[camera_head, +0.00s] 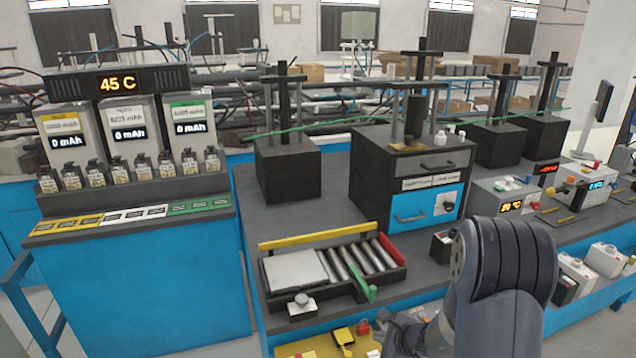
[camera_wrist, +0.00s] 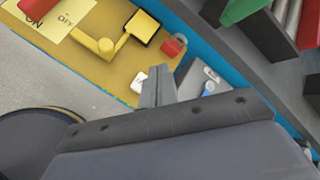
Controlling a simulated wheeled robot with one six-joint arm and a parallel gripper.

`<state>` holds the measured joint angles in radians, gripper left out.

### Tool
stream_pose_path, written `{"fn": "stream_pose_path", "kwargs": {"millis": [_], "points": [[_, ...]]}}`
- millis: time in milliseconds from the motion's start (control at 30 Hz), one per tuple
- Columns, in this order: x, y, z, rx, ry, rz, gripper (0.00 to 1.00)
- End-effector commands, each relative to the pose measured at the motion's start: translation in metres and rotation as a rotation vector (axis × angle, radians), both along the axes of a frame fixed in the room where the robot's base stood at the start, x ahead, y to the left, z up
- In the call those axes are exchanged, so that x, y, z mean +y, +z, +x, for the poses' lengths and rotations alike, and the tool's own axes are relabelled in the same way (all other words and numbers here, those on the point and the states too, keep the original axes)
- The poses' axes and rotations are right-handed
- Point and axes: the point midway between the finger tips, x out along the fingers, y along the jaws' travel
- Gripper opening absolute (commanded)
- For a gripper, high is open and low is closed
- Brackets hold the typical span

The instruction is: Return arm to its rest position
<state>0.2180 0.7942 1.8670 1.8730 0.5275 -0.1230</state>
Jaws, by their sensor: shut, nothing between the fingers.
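My arm (camera_head: 497,280) rises from the lower right of the head view, with its dark grey upper part in front of the bench. My gripper shows in the wrist view (camera_wrist: 157,86), with its two grey fingers together and nothing between them. It is over the yellow panel (camera_wrist: 75,50) with a yellow lever and a red part. In the head view the gripper itself is hard to make out near the bottom edge, partly hidden by the arm.
The black tray (camera_head: 398,277) with metal cylinders lies on the bench behind the arm. A blue-fronted cabinet (camera_head: 422,207) stands beyond it. Small boxes (camera_head: 606,259) stand to the right. A battery rack (camera_head: 130,190) is at the left. Grey floor shows in the wrist view (camera_wrist: 30,80).

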Motion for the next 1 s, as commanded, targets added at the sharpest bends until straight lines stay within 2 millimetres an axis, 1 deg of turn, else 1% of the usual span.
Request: {"fn": "stream_pose_path", "kwargs": {"millis": [33,100,233,367,633,733,867,1000], "points": [[0.000,0.017,0.000,-0.004,0.000,-0.001,0.00],[0.000,0.027,0.000,-0.003,0.000,0.000,0.00],[0.000,0.039,0.000,-0.001,0.000,0.001,0.00],[0.000,0.043,0.000,0.000,0.000,0.000,0.00],[0.000,0.042,0.000,-0.001,0.001,0.000,0.00],[0.000,0.038,0.000,0.001,0.001,0.000,0.00],[0.000,0.024,0.000,0.002,0.000,0.001,0.00],[0.000,-0.001,-0.001,0.003,-0.001,0.001,0.00]]}}
